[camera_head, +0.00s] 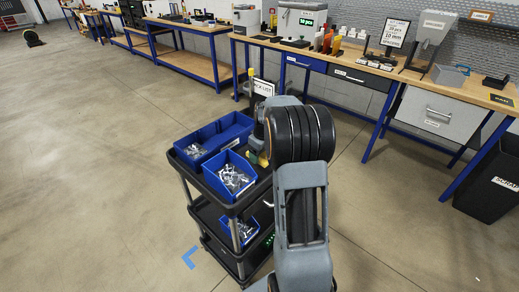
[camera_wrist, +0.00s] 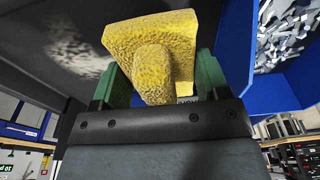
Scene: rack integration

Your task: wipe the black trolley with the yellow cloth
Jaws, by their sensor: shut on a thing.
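The black trolley (camera_head: 188,173) stands in front of me with several shelves and blue bins on it. My gripper (camera_wrist: 158,82) has green fingers and is shut on the yellow cloth (camera_wrist: 150,38), which bulges out between and beyond them. In the wrist view the dark trolley surface (camera_wrist: 35,30) lies beyond the cloth, with a pale smudge (camera_wrist: 75,50) left of it. Whether the cloth touches the surface, I cannot tell. In the head view my arm hides much of the trolley's right side, and only a little yellow shows by the gripper.
A blue bin of metal parts (camera_head: 232,178) sits at the top shelf's near edge, with a longer blue bin (camera_head: 215,137) behind it. A sign (camera_head: 263,88) stands at the trolley's back.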

